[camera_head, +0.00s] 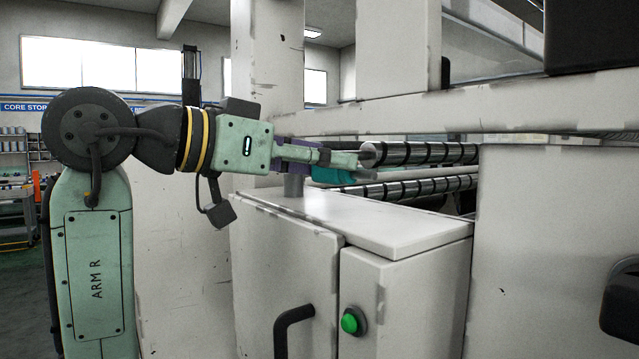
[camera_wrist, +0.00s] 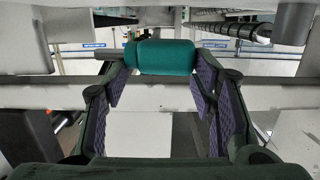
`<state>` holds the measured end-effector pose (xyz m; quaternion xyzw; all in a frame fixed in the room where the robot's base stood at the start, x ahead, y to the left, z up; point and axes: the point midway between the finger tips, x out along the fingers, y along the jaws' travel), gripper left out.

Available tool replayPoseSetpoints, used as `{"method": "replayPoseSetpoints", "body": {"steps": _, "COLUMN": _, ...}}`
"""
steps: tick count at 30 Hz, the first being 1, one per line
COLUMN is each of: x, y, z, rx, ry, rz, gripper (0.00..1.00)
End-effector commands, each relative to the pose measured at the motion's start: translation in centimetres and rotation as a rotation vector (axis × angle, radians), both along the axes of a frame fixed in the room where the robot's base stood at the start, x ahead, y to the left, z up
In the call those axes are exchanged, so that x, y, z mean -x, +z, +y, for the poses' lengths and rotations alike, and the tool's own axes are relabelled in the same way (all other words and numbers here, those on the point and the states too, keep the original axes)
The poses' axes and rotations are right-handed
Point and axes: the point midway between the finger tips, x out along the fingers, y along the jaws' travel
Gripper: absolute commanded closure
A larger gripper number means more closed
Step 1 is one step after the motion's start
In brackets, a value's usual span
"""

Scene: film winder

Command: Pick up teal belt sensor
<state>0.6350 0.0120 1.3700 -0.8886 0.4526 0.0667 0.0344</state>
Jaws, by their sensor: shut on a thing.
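The teal belt sensor (camera_head: 328,175) shows in the head view at the end of my arm, partly hidden behind a finger. In the wrist view the teal belt sensor (camera_wrist: 167,56) is a rounded teal cylinder lying crosswise, with a dark end at its left. My gripper (camera_head: 350,166) is shut on it, above the cabinet top. In the wrist view my gripper (camera_wrist: 160,72) has its purple-padded fingertips at the two ends of the sensor. Whether the sensor touches anything beneath it cannot be told.
A white cabinet (camera_head: 400,235) with a green button (camera_head: 353,321) and black handle (camera_head: 293,325) stands below my gripper. A short grey post (camera_head: 293,186) rises from its top. Striped rollers (camera_head: 425,153) lie just beyond the fingertips. A white beam (camera_head: 480,112) crosses above.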

Motion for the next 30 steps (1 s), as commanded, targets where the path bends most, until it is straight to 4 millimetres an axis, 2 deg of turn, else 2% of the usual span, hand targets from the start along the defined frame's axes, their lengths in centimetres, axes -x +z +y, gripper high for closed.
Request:
{"method": "replayPoseSetpoints", "body": {"steps": 9, "x": 8.4, "y": 0.4, "z": -0.1, "rx": -0.002, "ry": 0.001, "rz": -0.005, "gripper": 0.81}}
{"method": "replayPoseSetpoints", "body": {"steps": 15, "x": 11.8, "y": 0.9, "z": -0.2, "rx": -0.002, "ry": 0.000, "rz": -0.001, "gripper": 0.81}}
{"method": "replayPoseSetpoints", "body": {"steps": 21, "x": 13.2, "y": 1.2, "z": -0.2, "rx": 0.001, "ry": 0.000, "rz": 0.001, "gripper": 0.81}}
{"method": "replayPoseSetpoints", "body": {"steps": 30, "x": 13.3, "y": 1.2, "z": -0.2, "rx": 0.001, "ry": 0.000, "rz": 0.001, "gripper": 0.81}}
